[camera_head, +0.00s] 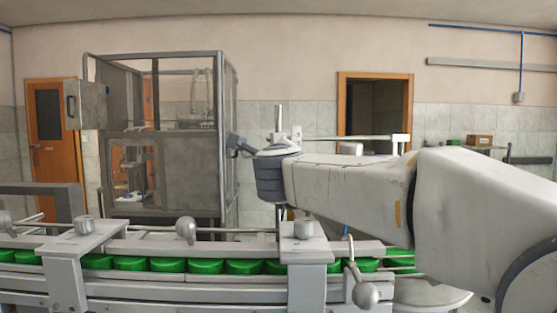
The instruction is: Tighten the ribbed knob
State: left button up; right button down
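Two short grey cylindrical knobs stand on the conveyor's brackets, a left knob (84,225) and a middle knob (304,228). Their ribbing is too small to make out, so I cannot tell which is the ribbed one. My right arm reaches in from the right above the conveyor, its wrist just above and left of the middle knob. A dark part at the arm's end, seemingly my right gripper (239,146), points up and left, apart from both knobs. Its fingers are too small to tell open from shut. My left gripper is not in view.
A conveyor (200,291) with a row of green caps (205,267) crosses the front. Round ball handles (187,230) (364,294) stick out along it. A framed machine cabinet (172,178) stands behind at left. The space above the conveyor's left half is clear.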

jog(key=shift+m, duration=0.3)
jog(key=shift+c, duration=2.2)
grip_release()
jog(key=s+b, duration=0.2)
jog(key=s, duration=0.8)
jog(key=shift+s, duration=0.25)
